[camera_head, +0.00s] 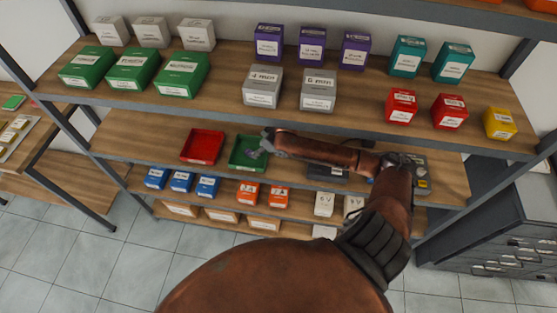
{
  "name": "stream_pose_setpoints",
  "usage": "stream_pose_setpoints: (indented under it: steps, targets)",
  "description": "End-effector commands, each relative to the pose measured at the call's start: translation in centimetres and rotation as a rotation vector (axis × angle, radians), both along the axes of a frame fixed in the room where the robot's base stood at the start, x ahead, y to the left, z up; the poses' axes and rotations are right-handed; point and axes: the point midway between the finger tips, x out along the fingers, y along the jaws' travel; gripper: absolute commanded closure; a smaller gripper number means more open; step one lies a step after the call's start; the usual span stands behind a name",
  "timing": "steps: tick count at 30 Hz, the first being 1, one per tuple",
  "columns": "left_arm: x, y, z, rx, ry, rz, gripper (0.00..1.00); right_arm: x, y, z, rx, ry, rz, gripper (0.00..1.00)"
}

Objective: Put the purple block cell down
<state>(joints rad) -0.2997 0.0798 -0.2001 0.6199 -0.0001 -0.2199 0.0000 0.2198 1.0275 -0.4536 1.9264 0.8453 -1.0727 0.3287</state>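A small greyish-purple piece (252,153), perhaps the purple block cell, shows in or just above the open green tray (234,164) on the middle shelf. It is too small to tell whether it rests on the tray floor or is held. My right gripper (264,146) is at the right part of this tray, beside the piece, with its copper arm reaching in from the right. Its fingers are too small to tell open from shut. My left gripper is not in view.
An open red tray (202,147) stands left of the green tray. A dark tray (327,173) and a grey device (420,180) are partly behind my arm. Purple boxes (311,44) and other boxes fill the shelf above. Blue boxes (181,181) stand below.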

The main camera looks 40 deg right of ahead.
Motion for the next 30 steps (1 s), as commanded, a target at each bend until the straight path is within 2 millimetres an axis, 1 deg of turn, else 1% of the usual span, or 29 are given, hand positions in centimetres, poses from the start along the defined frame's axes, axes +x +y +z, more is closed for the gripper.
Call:
stream_pose_setpoints:
  steps: [1,6,9,12,18,30]
  targets:
    - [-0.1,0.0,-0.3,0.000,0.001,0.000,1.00,-1.5,-0.5,-0.4,-0.002,0.006,0.001,0.63]
    - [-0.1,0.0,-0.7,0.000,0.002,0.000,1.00,-4.9,-1.6,-0.4,-0.002,0.006,0.000,0.63]
    - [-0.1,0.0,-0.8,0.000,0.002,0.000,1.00,-6.6,-2.1,-0.3,-0.001,0.005,0.000,0.63]
    - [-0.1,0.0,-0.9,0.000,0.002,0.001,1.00,-7.9,-2.5,-0.3,0.000,0.004,0.000,0.63]
    - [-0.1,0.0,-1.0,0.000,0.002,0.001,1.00,-9.3,-2.9,-0.2,0.000,0.002,0.000,0.63]
    - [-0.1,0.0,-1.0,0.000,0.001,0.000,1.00,-9.5,-3.0,-0.1,0.002,0.001,0.001,0.63]
